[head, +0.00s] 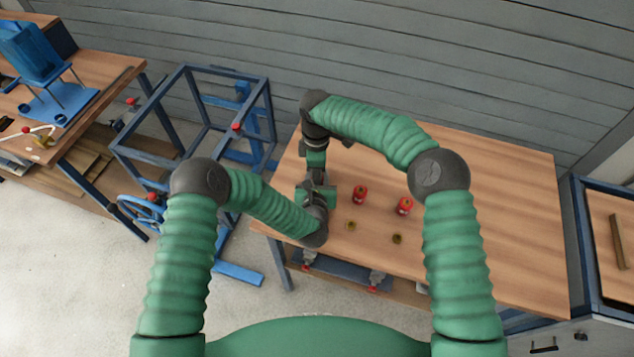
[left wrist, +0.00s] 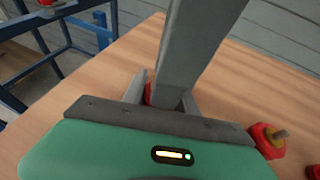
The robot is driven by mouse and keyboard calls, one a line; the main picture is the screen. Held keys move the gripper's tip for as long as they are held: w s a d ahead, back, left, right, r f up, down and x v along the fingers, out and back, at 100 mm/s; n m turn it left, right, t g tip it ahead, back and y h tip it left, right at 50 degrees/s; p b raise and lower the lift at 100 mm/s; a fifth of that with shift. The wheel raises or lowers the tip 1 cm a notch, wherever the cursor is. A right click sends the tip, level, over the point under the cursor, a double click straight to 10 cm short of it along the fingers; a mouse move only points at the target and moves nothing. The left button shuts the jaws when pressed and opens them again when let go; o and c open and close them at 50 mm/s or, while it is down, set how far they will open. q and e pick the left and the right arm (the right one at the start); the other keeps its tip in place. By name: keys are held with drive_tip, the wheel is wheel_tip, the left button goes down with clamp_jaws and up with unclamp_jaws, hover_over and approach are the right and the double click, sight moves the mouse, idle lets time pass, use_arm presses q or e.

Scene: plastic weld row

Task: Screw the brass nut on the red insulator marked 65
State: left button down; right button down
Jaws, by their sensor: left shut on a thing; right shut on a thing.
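A red insulator (left wrist: 148,95) stands between the fingers of my left gripper (left wrist: 160,98), mostly hidden. My left gripper (head: 320,196) is shut on it, low over the left part of the table. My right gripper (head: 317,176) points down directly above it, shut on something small. That piece is hidden, most likely a brass nut. Two more red insulators, one nearer (head: 360,195) and one farther right (head: 404,206), stand free. Two brass nuts, left (head: 351,226) and right (head: 397,239), lie in front of them. No number is readable.
The wooden table (head: 500,200) is clear on its right side. A blue metal frame (head: 190,130) stands to its left, and another bench (head: 100,75) with a blue device is farther left. A grey slatted wall (head: 420,50) closes the back.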

drive_tip(key=c, duration=1.2)
unclamp_jaws()
drive_tip(key=shift+r, duration=2.25)
drive_tip(key=o, duration=0.5)
drive_tip(key=shift+o, duration=0.2)
wheel_tip(320, 180, up, 12)
drive_tip(key=shift+w, duration=0.1)
